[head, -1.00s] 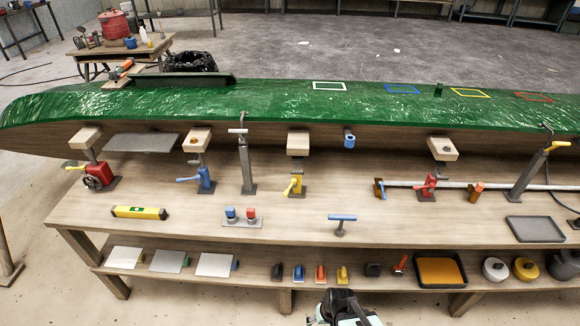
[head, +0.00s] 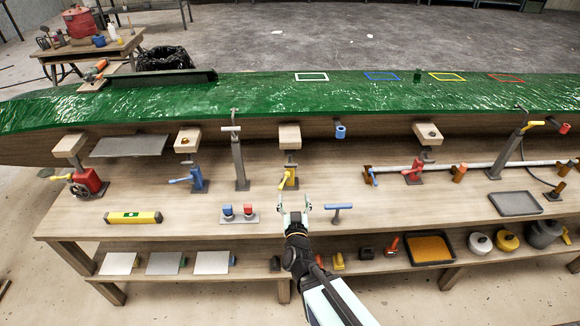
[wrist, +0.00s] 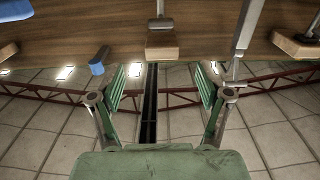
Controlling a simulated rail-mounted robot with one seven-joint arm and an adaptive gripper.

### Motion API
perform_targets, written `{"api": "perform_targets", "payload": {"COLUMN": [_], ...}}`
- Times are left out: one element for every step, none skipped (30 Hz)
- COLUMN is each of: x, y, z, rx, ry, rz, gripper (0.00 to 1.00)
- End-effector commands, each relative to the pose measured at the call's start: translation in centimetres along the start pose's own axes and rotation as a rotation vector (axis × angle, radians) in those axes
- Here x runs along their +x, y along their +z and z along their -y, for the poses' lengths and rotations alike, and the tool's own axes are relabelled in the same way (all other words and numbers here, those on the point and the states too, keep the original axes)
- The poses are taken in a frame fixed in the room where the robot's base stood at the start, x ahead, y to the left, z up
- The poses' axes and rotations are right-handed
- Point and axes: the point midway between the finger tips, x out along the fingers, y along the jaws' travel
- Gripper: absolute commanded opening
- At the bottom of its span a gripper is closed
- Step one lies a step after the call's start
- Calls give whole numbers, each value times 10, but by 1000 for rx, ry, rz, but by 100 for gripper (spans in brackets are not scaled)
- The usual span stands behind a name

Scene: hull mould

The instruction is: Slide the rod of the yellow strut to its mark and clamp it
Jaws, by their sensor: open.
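The yellow strut (head: 288,180) stands on the bench below the hull, with a yellow lever on its side. Its short grey rod rises towards a pale wooden block (head: 289,136), just under the green hull. A mark on the rod is too small to make out.
A grey post (head: 240,165) stands left of the strut, with a blue strut (head: 197,180) beyond it. A blue T-handle (head: 339,208) is close to my gripper's right. A holder with blue and red pieces (head: 238,217) lies to its left. A red strut (head: 413,170) stands further right.

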Motion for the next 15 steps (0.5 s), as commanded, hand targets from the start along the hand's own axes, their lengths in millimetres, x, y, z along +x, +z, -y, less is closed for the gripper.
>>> {"api": "perform_targets", "payload": {"x": [2, 3, 4, 6, 7, 9, 10, 12, 14, 16, 17, 19, 20, 22, 23], "y": [4, 4, 5, 5, 6, 7, 7, 7, 8, 8, 8, 7, 8, 7, 7], "z": [0, 0, 0, 0, 0, 0, 0, -1, -1, -1, -1, -1, -1, 0, 0], "rx": [0, 0, 0, 1, 1, 1, 1, 1, 1, 1, 1, 2, 2, 1, 2], "ry": [1, 1, 2, 2, 3, 3, 3, 4, 4, 4, 3, 4, 3, 2, 1], "rz": [0, 0, 0, -1, -1, 1, 0, 0, 0, 1, 0, 0, 0, 0, -1], "gripper": [77, 77, 77, 77, 77, 77, 77, 77, 77, 77, 77, 77, 77, 77, 77]}}
